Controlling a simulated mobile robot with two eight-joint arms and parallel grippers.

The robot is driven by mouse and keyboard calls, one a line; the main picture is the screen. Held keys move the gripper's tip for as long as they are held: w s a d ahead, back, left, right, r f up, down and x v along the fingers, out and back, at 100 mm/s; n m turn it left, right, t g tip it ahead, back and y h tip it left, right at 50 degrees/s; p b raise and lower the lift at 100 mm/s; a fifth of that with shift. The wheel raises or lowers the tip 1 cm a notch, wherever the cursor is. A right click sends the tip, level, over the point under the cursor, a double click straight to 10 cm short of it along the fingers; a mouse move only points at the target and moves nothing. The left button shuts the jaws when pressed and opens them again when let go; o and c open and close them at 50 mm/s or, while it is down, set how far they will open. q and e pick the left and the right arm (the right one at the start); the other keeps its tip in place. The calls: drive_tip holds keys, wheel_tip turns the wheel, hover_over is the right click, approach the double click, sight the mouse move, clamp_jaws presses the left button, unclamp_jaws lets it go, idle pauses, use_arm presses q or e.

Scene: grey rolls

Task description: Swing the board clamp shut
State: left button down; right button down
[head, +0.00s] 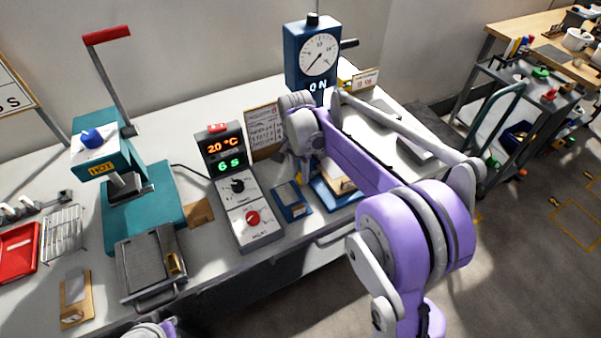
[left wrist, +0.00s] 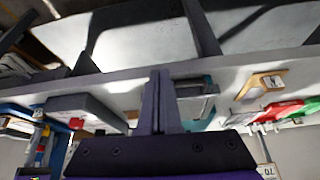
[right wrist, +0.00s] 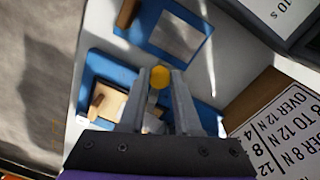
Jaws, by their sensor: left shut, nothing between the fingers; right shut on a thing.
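A blue fixture (head: 348,200) with a pale wooden board (head: 341,185) on it sits near the front edge of the bench, partly behind my right arm. In the right wrist view the board (right wrist: 112,106) lies on the blue base left of the fingers. My right gripper (right wrist: 158,95) is shut on a round yellow knob (right wrist: 159,76), which appears to be the board clamp's handle. The clamp's arm and its angle are hidden by the fingers. My left gripper (left wrist: 157,88) is shut and empty, apart from the bench in the left wrist view.
A blue frame (head: 292,201) lies left of the fixture. The timer box (head: 242,185), a printed chart (head: 264,128) and the dial gauge (head: 312,60) stand around my right gripper. A teal press (head: 140,215) stands left. Bench between box and press is mostly clear.

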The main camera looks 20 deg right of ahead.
drive_tip(key=c, duration=0.6)
unclamp_jaws()
drive_tip(key=shift+r, duration=0.1)
wheel_tip(320, 180, up, 11)
drive_tip(key=shift+w+f+p, duration=0.2)
drive_tip(key=shift+w+p, duration=0.1)
drive_tip(key=shift+p, duration=0.1)
drive_tip(key=shift+a, duration=0.1)
drive_tip(key=s+a+f+n+t+p, duration=0.1)
drive_tip(key=s+n, duration=0.5)
drive_tip(key=s, duration=0.6)
drive_tip(key=s+a+f+n+t+p, duration=0.2)
drive_tip(key=s+f+n+t, duration=0.3)
drive_tip(key=s, duration=0.8)
drive_tip(key=shift+a+f+n, duration=0.2)
drive_tip(key=shift+a+n, duration=0.5)
drive_tip(key=shift+a, duration=0.05)
